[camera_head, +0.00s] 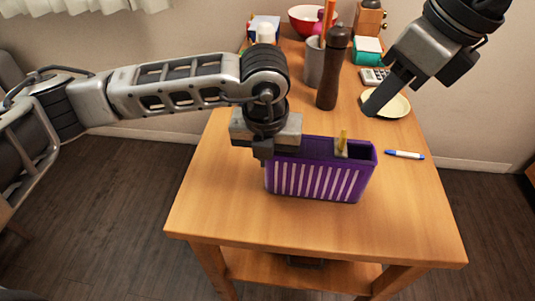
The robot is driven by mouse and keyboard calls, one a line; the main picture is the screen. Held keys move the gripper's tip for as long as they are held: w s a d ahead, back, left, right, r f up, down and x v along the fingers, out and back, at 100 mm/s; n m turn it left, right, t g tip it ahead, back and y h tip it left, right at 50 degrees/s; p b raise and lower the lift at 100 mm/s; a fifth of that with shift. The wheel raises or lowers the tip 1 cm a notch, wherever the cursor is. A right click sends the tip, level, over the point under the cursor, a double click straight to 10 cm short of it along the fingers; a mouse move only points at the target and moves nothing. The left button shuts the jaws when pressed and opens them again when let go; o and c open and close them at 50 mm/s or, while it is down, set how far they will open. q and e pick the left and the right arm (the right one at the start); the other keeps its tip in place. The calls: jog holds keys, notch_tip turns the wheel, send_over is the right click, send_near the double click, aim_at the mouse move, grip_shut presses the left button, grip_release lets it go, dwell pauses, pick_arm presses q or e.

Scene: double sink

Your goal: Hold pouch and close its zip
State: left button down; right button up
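A purple pouch (318,181) with pale vertical stripes stands upright on the wooden table. Its top is open at the right part, where the dark inside shows. A yellow zip pull (343,138) stands up from a pale slider on the top edge, right of the middle. My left gripper (262,151) points down at the pouch's upper left corner, its fingers close together and shut on that end; the fingertips are partly hidden. My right gripper (408,100) is up at the right, apart from the pouch, with its fingers spread and nothing seen between them.
A dark brown pepper mill (328,75) and a grey cup (314,62) stand behind the pouch. A pale plate (393,107) lies below my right gripper. A blue and white marker (405,155) lies right of the pouch. The table front (300,230) is clear.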

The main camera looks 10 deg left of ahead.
grip_shut()
jog(key=w+d+f+n+g+y, duration=0.2)
jog(key=d+n+y, duration=0.3)
jog(key=d, duration=0.6)
jog(key=shift+w+f+n+g+y, duration=0.25)
jog(key=shift+w+n+g, duration=0.25)
jog(key=shift+w+n, duration=0.45)
jog(key=shift+s, duration=0.2)
